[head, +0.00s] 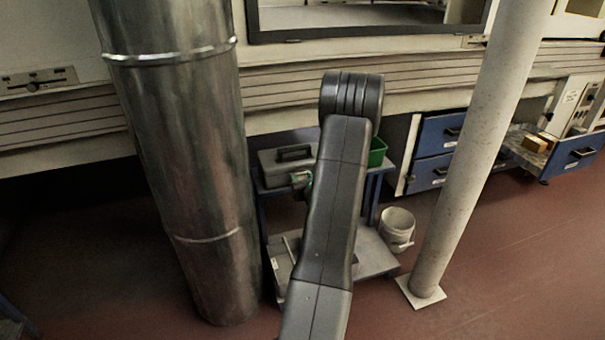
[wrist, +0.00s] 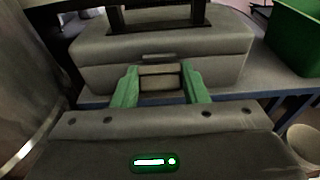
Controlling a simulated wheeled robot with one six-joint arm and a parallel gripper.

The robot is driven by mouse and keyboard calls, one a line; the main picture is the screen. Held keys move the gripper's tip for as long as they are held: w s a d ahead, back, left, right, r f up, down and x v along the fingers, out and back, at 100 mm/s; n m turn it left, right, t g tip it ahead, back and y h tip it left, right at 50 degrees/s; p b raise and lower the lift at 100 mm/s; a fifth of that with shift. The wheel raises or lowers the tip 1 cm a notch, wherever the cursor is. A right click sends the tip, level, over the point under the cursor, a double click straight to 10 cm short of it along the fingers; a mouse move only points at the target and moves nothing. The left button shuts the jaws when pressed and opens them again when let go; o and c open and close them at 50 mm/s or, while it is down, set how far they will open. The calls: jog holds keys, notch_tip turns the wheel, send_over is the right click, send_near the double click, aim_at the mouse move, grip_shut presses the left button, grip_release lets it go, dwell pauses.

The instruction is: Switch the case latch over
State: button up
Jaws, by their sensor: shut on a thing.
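A grey case (wrist: 225,50) with a dark handle on its lid sits on a blue-framed cart. It also shows in the head view (head: 272,168), partly hidden behind my arm. The case latch (wrist: 160,75) is a small piece on the front face of the case, just below the lid seam. My gripper (wrist: 160,78) has green fingers, one on each side of the latch, and is shut on it. In the head view my gripper (head: 301,180) shows only in part beside the case front.
A green bin (wrist: 295,35) stands right of the case on the cart (head: 370,250). A white bucket (head: 397,228) is on the floor to the right. A large metal duct (head: 185,150) stands close on the left and a pale post (head: 475,150) on the right.

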jog(key=p, duration=0.1)
jog(key=r+g+p, duration=0.1)
jog(key=p, duration=0.1)
jog(key=shift+w+a+r+g+h, duration=0.1)
jog(key=shift+w+g+h, duration=0.15)
jog(key=shift+g+h, duration=0.05)
jog(key=shift+p, duration=0.35)
jog(key=shift+f+g, duration=0.25)
jog(key=shift+g, duration=0.05)
jog(key=o, duration=1)
jog(key=p+v, duration=0.1)
jog(key=v, duration=1.2)
jog(key=shift+s+r+p, duration=0.25)
jog(key=shift+s+p, duration=0.05)
jog(key=shift+p, duration=0.05)
